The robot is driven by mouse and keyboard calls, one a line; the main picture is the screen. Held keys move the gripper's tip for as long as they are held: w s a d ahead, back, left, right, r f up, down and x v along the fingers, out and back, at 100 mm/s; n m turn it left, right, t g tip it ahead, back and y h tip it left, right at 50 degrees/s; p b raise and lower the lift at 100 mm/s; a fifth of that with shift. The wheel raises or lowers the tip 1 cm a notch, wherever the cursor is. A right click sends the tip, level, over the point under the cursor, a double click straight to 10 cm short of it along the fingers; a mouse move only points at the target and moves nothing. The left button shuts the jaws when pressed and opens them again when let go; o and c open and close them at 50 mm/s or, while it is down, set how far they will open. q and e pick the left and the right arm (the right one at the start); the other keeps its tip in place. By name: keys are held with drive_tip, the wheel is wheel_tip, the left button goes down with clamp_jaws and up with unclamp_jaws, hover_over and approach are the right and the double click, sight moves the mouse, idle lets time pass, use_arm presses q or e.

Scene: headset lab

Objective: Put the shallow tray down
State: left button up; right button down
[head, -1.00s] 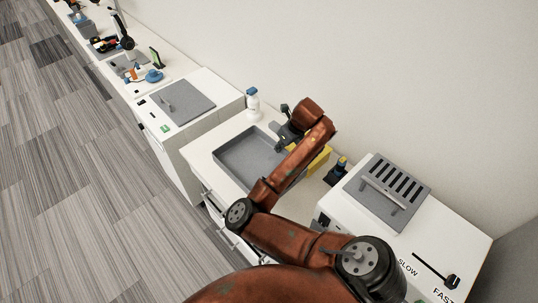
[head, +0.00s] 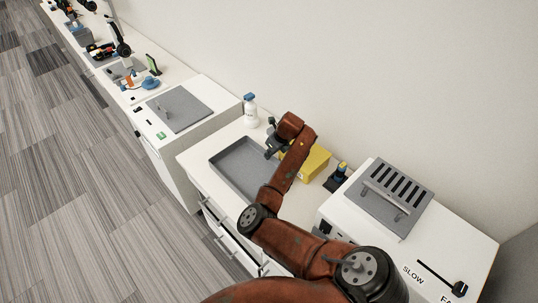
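The shallow tray (head: 232,157) is grey and rectangular with low walls. It appears flat and level over the white counter between two white machines; I cannot tell whether it touches the surface. My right gripper (head: 271,150) is at the tray's back right edge, pointing down. My own forearm hides the tray's right side and most of the contact area. The fingers are small and dark here, so I cannot tell whether they are open or shut on the rim. My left gripper is not in view.
A yellow box (head: 313,163) and a small dark bottle-like item (head: 337,177) stand right of my wrist. A white bottle with a blue cap (head: 250,111) stands behind the tray. White machines flank the counter; the right one has a slotted grey top (head: 391,190).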

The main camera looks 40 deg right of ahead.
drive_tip(key=c, duration=2.6)
unclamp_jaws()
drive_tip(key=shift+f, duration=0.1)
drive_tip(key=shift+c, duration=0.2)
drive_tip(key=o, duration=0.5)
drive_tip(key=v, duration=1.2)
drive_tip(key=shift+r+p, duration=0.25)
drive_tip(key=shift+p, duration=0.1)
